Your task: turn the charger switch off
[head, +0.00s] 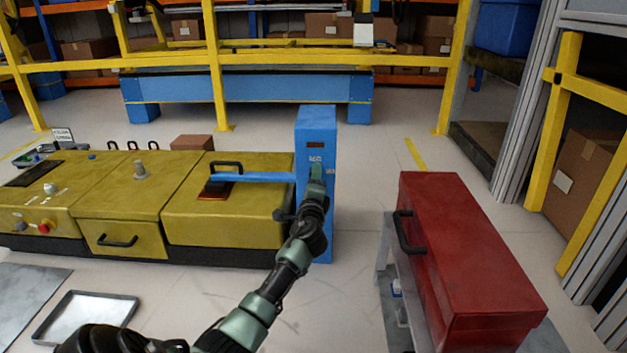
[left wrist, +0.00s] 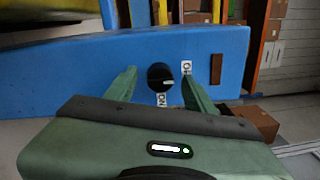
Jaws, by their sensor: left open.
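The blue charger post (head: 318,121) stands upright beside the yellow machine. In the left wrist view, its face (left wrist: 80,62) carries a round black rotary switch (left wrist: 157,73) with a short white mark toward the right. One small white label (left wrist: 187,69) is right of the switch and another (left wrist: 161,99) below it; their lettering is too small to read surely. My left gripper (head: 315,176) is in front of the post and hides the switch in the head view. Its fingers (left wrist: 159,80) are open, one on each side of the switch; contact cannot be told. My right gripper is not in view.
A blue arm (head: 255,177) reaches from the post over the yellow machine (head: 240,212). A red toolbox (head: 470,250) on a stand is at the right. A metal tray (head: 85,320) lies on the floor at left. The floor between post and toolbox is clear.

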